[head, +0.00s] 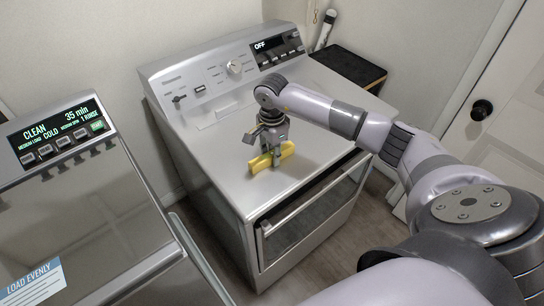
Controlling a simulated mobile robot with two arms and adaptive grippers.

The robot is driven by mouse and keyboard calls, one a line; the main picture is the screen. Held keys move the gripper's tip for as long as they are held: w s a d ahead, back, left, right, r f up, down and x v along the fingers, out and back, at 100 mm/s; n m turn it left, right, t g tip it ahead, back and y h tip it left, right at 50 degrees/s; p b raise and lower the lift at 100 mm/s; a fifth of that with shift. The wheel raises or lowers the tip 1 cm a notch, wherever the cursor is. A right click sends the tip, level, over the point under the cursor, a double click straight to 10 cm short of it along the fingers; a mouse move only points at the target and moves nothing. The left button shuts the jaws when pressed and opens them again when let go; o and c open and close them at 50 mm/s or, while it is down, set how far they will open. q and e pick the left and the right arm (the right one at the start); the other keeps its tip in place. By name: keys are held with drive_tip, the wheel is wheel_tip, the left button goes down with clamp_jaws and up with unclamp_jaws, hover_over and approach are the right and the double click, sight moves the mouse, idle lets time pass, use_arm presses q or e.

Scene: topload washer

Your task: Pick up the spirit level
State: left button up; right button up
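The spirit level (287,150) is a yellow bar on the top of the metal dryer-like appliance, near its front edge. My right gripper (272,157) points down over its middle, with its fingertips at the level. A finger hides part of the bar, and both ends stick out. I cannot tell whether the fingers press on it or stand apart around it, or whether the bar is touching the top. My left gripper is not in view.
The level's appliance (215,165) has a raised control panel (228,68) at its back. A washer (70,220) with a lit display stands at the left. A dark-topped stand (350,66) is behind at the right, near a white door (515,120). The appliance top left of the gripper is clear.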

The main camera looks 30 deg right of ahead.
clamp_jaws()
drive_tip(key=shift+r, duration=0.2)
